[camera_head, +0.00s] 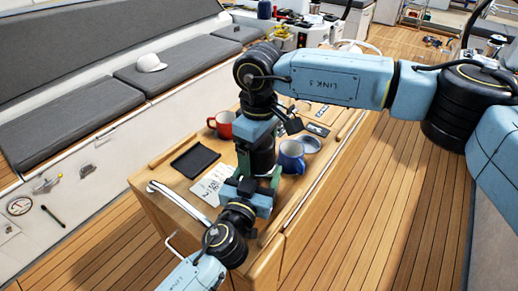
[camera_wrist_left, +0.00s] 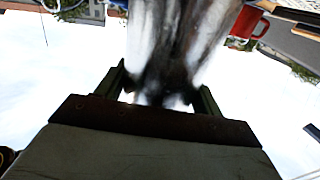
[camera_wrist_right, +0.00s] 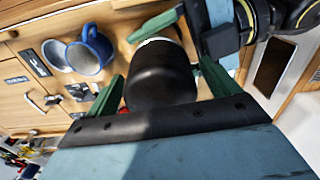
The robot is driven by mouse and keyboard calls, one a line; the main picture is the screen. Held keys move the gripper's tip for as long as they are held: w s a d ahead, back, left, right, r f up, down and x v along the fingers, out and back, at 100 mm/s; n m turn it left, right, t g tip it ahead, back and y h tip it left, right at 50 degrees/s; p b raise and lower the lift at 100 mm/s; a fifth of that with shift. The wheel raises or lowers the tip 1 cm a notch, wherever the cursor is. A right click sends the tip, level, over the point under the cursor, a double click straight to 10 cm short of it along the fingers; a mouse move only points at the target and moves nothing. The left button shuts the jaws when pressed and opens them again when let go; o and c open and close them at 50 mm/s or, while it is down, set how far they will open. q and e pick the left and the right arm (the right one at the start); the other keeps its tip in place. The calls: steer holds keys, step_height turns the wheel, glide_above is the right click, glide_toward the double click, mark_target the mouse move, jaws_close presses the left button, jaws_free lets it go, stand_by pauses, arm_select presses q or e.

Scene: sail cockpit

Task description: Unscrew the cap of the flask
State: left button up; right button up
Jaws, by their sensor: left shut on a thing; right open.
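The flask shows as a shiny metallic body (camera_wrist_left: 170,45) in the left wrist view, close and blurred. Its large black cap (camera_wrist_right: 162,75) fills the middle of the right wrist view, and it also shows in the head view (camera_head: 263,157). My left gripper (camera_head: 262,183) is shut on the flask's body, low over the near end of the cabinet top. My right gripper (camera_head: 256,140) comes from above with its fingers open on either side of the cap. In the right wrist view its fingers (camera_wrist_right: 160,88) appear apart from the cap. Most of the flask's body is hidden in the head view.
A blue mug (camera_head: 292,158) and a grey-blue dish (camera_head: 310,144) stand close right of the flask. A red mug (camera_head: 222,124), a black tray (camera_head: 194,162) and a printed card (camera_head: 208,185) lie to the left. A metal rail (camera_head: 180,203) edges the cabinet.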

step_height(320, 180, up, 4)
steer(key=shift+r, duration=0.25)
steer(key=shift+c, duration=0.6)
steer(key=m, duration=0.6)
steer(key=shift+r, duration=0.2)
steer(key=m, duration=0.3)
steer(key=shift+r+m, duration=0.15)
steer(key=shift+m, duration=0.15)
steer(key=m, duration=0.3)
steer(key=shift+r+m, duration=0.15)
steer(key=shift+m, duration=0.15)
steer(key=m, duration=0.5)
steer(key=shift+r, duration=0.2)
steer(key=m, duration=0.7)
steer(key=shift+r+m, duration=0.25)
steer(key=shift+m, duration=0.05)
steer(key=m, duration=0.5)
steer(key=shift+r, duration=0.25)
steer(key=m, duration=0.4)
steer(key=shift+r, duration=0.1)
steer(key=m, duration=0.5)
steer(key=shift+r, duration=0.2)
steer(key=m, duration=0.5)
steer(key=shift+r+m, duration=0.2)
steer(key=shift+m, duration=0.2)
steer(key=shift+f, duration=4)
